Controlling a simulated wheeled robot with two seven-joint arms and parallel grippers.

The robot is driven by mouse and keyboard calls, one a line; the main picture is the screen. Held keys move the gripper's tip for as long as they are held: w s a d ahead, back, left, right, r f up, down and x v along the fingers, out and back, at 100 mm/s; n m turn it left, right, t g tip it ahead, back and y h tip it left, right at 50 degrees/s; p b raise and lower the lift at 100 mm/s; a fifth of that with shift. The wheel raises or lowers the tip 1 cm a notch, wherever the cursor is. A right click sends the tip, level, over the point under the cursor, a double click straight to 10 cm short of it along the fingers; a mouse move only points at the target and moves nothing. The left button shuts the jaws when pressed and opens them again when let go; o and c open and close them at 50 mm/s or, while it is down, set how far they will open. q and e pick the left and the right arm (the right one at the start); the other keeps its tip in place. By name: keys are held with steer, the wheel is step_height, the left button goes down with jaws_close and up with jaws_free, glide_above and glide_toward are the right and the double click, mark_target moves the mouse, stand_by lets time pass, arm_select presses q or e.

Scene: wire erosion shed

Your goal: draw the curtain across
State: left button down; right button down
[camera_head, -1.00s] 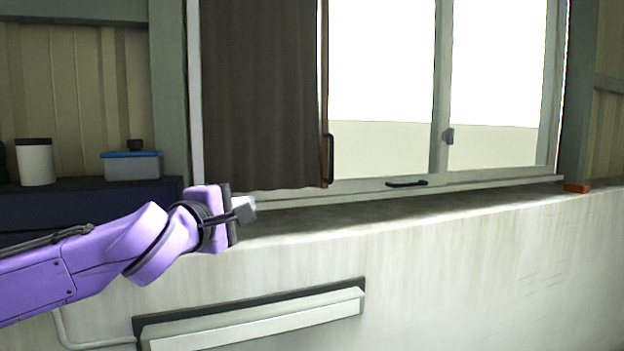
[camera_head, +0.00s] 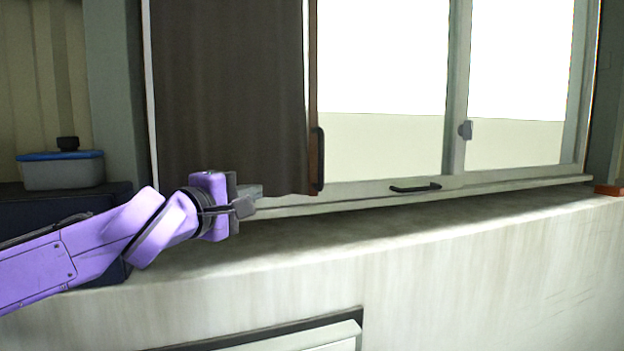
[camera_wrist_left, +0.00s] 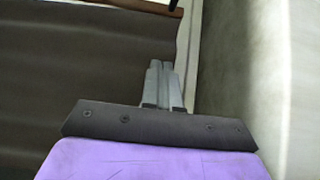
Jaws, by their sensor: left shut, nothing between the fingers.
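A dark brown curtain (camera_head: 228,95) hangs over the left part of the window. A wooden strip (camera_head: 313,100) with a black upright handle (camera_head: 320,158) runs down its right edge. The window to the right of it is uncovered. My left gripper (camera_head: 250,200) is shut and empty, near the curtain's lower edge and left of the handle. In the left wrist view the shut fingers (camera_wrist_left: 163,85) show against the curtain (camera_wrist_left: 80,65), with the wooden strip (camera_wrist_left: 140,6) at the top. Whether the fingers touch the cloth I cannot tell. My right gripper is not in view.
The concrete sill (camera_head: 400,215) below is mostly clear. A blue-lidded box (camera_head: 62,170) stands at left, and a red block (camera_head: 608,190) at the sill's right end.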

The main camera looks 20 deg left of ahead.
mark_target(308, 177)
arm_select(q)
steer(key=w+d, duration=0.1)
steer(key=w, duration=0.2)
steer(key=w+d, duration=0.2)
steer(key=w, duration=0.2)
steer(key=w+d, duration=0.2)
steer(key=w, duration=0.2)
steer(key=shift+w+d+r, duration=0.1)
steer(key=shift+w+r, duration=0.1)
steer(key=shift+r, duration=0.1)
steer(key=shift+w+f, duration=0.15)
steer(key=shift+w, duration=0.05)
